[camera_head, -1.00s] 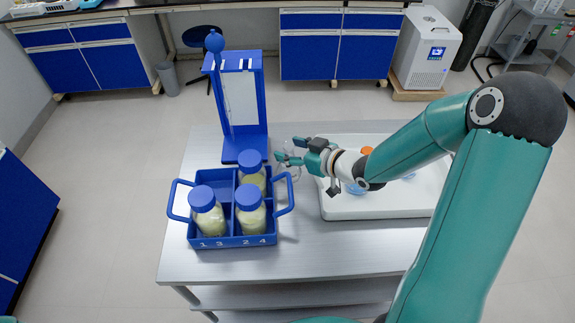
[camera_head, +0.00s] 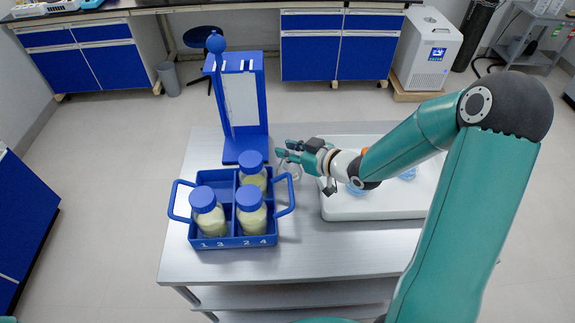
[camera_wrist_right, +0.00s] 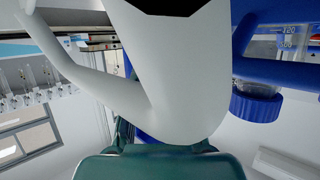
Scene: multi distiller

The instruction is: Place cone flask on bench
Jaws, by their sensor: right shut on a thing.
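My right gripper (camera_head: 282,150) is over the metal bench (camera_head: 320,255), between the blue bottle carrier (camera_head: 235,241) and the white tray (camera_head: 365,212). It is shut on a clear, see-through cone flask (camera_head: 291,170), which is faint and partly hidden by the fingers. The flask is close to the carrier's right handle; I cannot tell whether its base touches the bench. In the right wrist view, a large white shape blocks the middle and the flask cannot be made out. My left gripper is not in view.
The carrier holds blue-capped bottles (camera_head: 250,205); one blue cap (camera_wrist_right: 256,107) shows in the right wrist view. A tall blue stand (camera_head: 244,135) is behind the carrier. The tray holds small blue and orange items. The bench front is clear.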

